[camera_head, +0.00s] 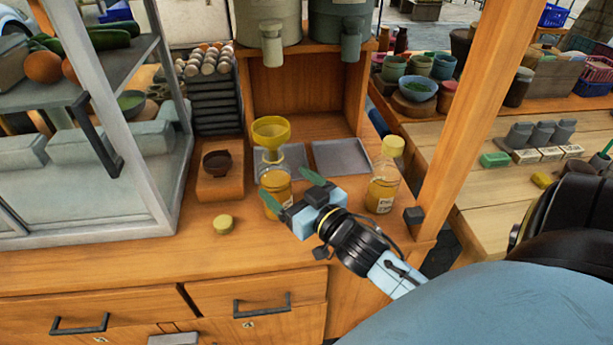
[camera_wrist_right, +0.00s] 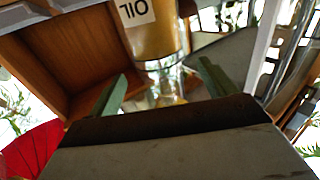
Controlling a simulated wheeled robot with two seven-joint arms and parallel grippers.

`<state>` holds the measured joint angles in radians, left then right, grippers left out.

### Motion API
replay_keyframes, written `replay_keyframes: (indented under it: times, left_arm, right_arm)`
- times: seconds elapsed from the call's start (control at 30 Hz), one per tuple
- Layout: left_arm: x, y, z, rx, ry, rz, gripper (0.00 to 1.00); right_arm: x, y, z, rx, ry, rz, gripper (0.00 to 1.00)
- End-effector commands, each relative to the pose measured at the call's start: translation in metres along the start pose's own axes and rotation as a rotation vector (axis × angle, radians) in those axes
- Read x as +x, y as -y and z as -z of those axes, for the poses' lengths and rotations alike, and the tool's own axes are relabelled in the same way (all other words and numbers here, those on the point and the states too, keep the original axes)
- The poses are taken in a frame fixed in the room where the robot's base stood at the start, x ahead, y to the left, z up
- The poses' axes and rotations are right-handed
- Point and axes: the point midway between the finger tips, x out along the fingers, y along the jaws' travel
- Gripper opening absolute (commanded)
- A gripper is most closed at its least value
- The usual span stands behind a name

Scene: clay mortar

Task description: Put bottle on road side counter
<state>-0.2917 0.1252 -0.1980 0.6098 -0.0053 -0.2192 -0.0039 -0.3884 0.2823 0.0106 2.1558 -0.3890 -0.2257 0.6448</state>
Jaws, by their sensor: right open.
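A bottle (camera_head: 274,183) of amber liquid with a yellow funnel (camera_head: 270,131) in its neck stands on the wooden counter (camera_head: 260,245). Another amber bottle (camera_head: 384,182) with a yellow cap stands to its right. A loose yellow cap (camera_head: 223,224) lies on the counter to the left. My right gripper (camera_head: 287,185) is open in front of the funnel bottle, partly hiding it. In the right wrist view, a bottle with an upside-down "OIL" label (camera_wrist_right: 138,12) shows beyond the two green fingers (camera_wrist_right: 163,70); I see no grip on it. My left gripper is not in view.
A brown bowl (camera_head: 217,162) sits on a wooden block at the left, by a glass display case (camera_head: 150,150). Metal trays (camera_head: 342,157) lie behind the bottles. A wooden post (camera_head: 455,125) stands right of the capped bottle. The front counter is mostly clear.

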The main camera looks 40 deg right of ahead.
Motion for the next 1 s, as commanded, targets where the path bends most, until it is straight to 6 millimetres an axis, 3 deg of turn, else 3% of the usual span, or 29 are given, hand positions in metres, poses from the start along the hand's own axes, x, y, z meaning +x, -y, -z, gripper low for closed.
replay_keyframes:
  times: [0.1,0.33,1.0]
  left_arm:
    - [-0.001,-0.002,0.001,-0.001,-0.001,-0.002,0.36]
    - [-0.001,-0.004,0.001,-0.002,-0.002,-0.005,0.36]
    - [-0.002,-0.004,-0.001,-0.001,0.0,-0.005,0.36]
  right_arm:
    - [-0.023,0.0,-0.001,0.003,0.003,-0.001,0.84]
    - [-0.049,0.0,0.0,0.002,0.0,-0.001,0.84]
    - [-0.054,0.0,0.0,0.001,-0.001,0.0,0.84]
